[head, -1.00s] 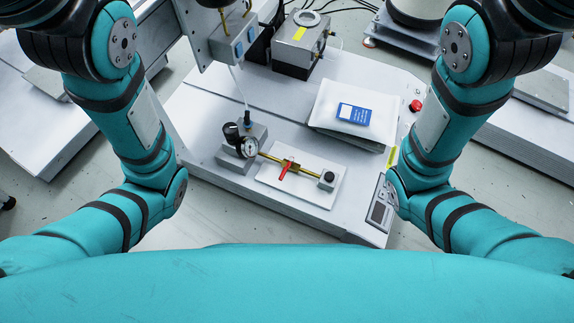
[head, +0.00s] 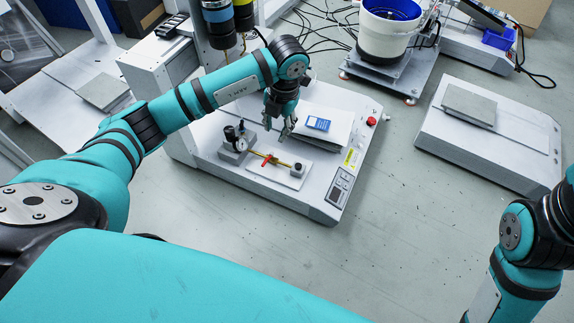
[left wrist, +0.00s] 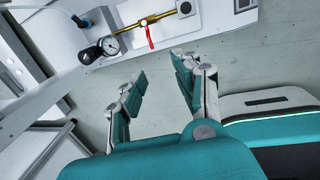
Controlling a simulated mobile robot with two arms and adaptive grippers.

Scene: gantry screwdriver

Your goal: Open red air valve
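The red air valve handle (head: 266,159) sits on a thin brass pipe (head: 282,163) above a white plate (head: 279,176). In the left wrist view the red handle (left wrist: 149,38) is near the top, angled across the brass pipe (left wrist: 160,17). My left gripper (head: 279,127) is above the machine bed, behind and slightly right of the handle in the head view. In the left wrist view my left gripper (left wrist: 158,76) has its fingers apart with nothing between them. The right arm shows at the lower right, but its gripper is out of frame.
A pressure gauge (head: 241,145) with a black regulator stands left of the pipe. A white stack with a blue card (head: 318,123) lies behind. A red button (head: 371,120) is at the bed's right. A control panel (head: 340,185) is at the front.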

